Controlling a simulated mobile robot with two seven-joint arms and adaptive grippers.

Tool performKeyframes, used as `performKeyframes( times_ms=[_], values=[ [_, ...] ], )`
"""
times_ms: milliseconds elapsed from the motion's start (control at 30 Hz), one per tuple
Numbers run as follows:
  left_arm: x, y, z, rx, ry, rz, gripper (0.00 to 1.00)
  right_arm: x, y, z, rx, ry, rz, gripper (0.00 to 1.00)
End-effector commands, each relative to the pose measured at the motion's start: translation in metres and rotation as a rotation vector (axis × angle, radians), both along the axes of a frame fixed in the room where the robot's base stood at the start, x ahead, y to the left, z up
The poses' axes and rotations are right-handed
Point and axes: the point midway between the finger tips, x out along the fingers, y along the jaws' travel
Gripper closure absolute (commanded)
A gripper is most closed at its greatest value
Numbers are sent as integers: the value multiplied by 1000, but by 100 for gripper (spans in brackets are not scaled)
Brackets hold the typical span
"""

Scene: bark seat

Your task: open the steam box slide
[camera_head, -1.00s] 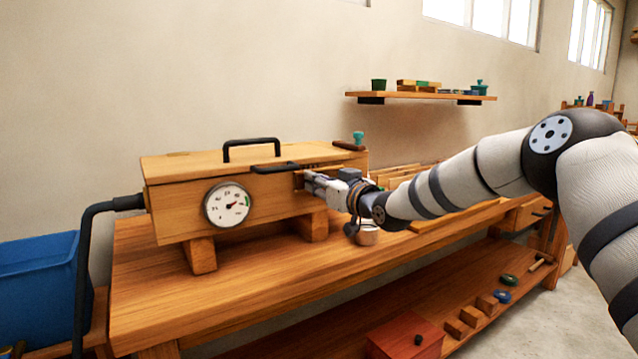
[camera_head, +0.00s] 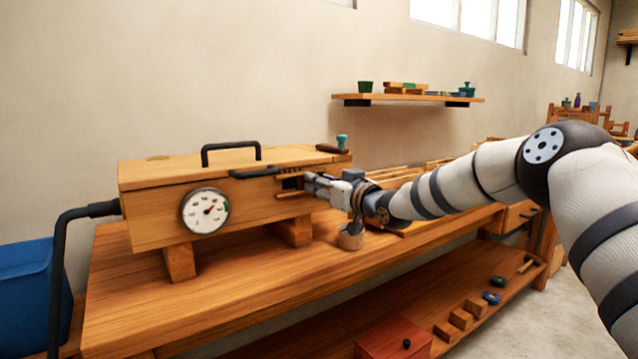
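The steam box (camera_head: 160,215) is a long wooden box on two wooden feet, on the left of the workbench. A dark bar handle (camera_head: 254,172) sits on its front near the right. Right of this handle, a dark opening (camera_head: 291,183) shows between thin wooden rails. I cannot tell which panel is the slide. My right gripper (camera_head: 312,183) is at the right end of the box front, its fingers pointing left by the rails. It is apart from the dark handle. Its finger gap is too small to judge. My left gripper is not in view.
A white gauge (camera_head: 205,211) and a black top handle (camera_head: 231,154) are on the box. A black hose (camera_head: 62,260) joins its left end. A small round pot (camera_head: 350,238) stands beneath my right wrist. The bench top (camera_head: 240,280) in front is clear.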

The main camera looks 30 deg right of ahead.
Motion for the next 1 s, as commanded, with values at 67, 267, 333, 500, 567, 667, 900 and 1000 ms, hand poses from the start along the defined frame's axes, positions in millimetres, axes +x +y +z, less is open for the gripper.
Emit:
performKeyframes(
  times_ms=[67, 267, 333, 500, 567, 667, 900, 1000],
  values=[
    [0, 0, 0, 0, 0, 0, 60, 0, 1, 0, 0, 0, 1, 62],
    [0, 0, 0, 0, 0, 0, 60, 0, 2, 0, -1, 0, 3, 62],
    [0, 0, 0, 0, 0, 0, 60, -3, 2, 1, 0, 0, 4, 62],
    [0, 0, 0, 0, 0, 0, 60, -35, -1, 2, 2, -1, 4, 62],
    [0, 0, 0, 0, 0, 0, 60, -52, -2, 2, 5, -2, 4, 62],
    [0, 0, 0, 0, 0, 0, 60, -82, -6, 1, 4, -1, 2, 62],
    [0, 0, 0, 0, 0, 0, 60, -116, -7, -1, -5, 2, 4, 62],
    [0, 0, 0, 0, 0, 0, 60, -120, -9, 0, -2, 1, 2, 62]
  ],
)
